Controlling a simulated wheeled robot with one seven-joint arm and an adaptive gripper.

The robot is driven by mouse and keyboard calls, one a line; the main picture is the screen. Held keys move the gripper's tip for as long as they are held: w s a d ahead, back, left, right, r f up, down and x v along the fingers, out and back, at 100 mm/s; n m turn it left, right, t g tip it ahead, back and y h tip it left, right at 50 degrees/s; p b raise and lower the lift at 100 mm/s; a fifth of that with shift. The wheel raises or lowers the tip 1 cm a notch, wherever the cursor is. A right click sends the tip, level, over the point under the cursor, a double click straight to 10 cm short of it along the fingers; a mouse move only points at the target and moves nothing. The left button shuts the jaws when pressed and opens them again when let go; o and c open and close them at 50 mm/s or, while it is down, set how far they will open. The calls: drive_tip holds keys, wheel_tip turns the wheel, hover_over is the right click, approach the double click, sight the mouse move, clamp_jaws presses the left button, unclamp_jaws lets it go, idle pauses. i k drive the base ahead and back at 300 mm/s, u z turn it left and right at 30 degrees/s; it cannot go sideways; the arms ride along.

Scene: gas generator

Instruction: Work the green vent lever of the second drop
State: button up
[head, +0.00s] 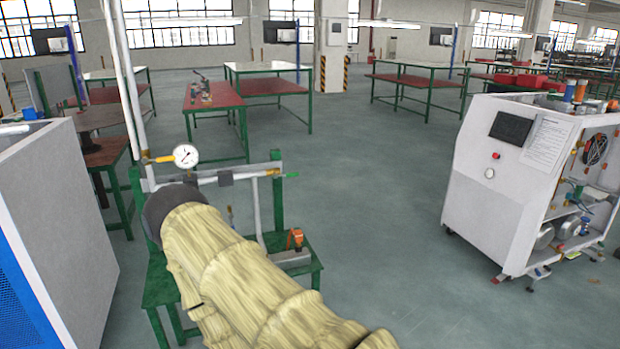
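A small green lever (291,175) sticks out to the right from a brass valve (272,172) at the right end of a grey horizontal pipe (210,177). It looks roughly level. A vertical grey pipe (255,210) drops below that end. A round white gauge (185,156) and a yellow lever (161,159) sit at the pipe's left part. My arm, in a pale yellow sleeve, reaches from the bottom to a dark end part (168,207) below the gauge, left of the green lever. My gripper's fingers are hidden, so their opening and any contact cannot be seen.
A green stand (277,212) carries the pipes, with an orange device (295,239) low on it. A grey cabinet (62,190) stands close at left. A white wheeled machine (505,190) stands at right. The floor between stand and machine is clear.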

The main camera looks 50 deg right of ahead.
sight(287, 175)
drive_tip(key=z, duration=1)
drive_tip(key=i, duration=0.1)
